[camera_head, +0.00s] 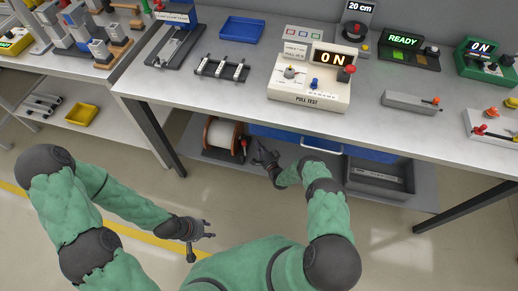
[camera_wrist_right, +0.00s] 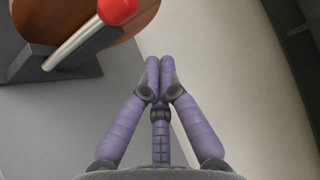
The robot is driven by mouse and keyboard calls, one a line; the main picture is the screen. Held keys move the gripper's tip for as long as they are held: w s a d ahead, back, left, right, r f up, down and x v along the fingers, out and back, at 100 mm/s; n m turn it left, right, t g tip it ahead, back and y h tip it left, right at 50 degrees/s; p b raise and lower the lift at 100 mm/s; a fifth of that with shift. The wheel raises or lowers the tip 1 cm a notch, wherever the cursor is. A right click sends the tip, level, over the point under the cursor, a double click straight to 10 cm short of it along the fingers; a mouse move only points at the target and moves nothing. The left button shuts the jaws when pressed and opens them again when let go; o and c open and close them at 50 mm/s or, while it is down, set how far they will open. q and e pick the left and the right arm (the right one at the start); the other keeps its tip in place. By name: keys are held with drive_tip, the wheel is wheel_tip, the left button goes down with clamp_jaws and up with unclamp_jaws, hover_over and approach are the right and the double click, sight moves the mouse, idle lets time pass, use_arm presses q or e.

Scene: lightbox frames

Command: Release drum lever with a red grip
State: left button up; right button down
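A cable drum (camera_head: 222,135) with a pale winding and an orange-brown flange lies on the low shelf under the bench. In the right wrist view, a silvery lever (camera_wrist_right: 75,44) with a red grip (camera_wrist_right: 117,10) slants across the brown flange (camera_wrist_right: 62,18), above a dark grey stand (camera_wrist_right: 50,68). The red grip is also small beside the drum in the head view (camera_head: 243,147). My right gripper (camera_wrist_right: 160,64) has its fingertips together, with nothing between them, to the right of and apart from the grip. My left gripper (camera_head: 209,229) hangs over the floor, its fingers unclear.
The bench (camera_head: 205,91) above the drum carries a pull-test box (camera_head: 310,94), a blue tray (camera_head: 242,29) and other devices. A bench leg (camera_head: 154,135) stands left of the drum. A grey crate (camera_head: 380,177) sits right on the low shelf. Floor in front is open.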

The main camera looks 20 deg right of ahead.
drive_tip(key=w+a+b, duration=0.1)
drive_tip(key=w+b, duration=0.2)
drive_tip(key=w, duration=0.4)
use_arm(q)
drive_tip(key=shift+f+p, duration=0.4)
drive_tip(key=shift+f, duration=0.95)
use_arm(e)
drive_tip(key=shift+s+a, duration=0.7)
drive_tip(key=shift+s, duration=0.2)
drive_tip(key=shift+s+a, duration=0.65)
drive_tip(key=shift+s, duration=0.25)
use_arm(q)
drive_tip(key=shift+a, duration=0.1)
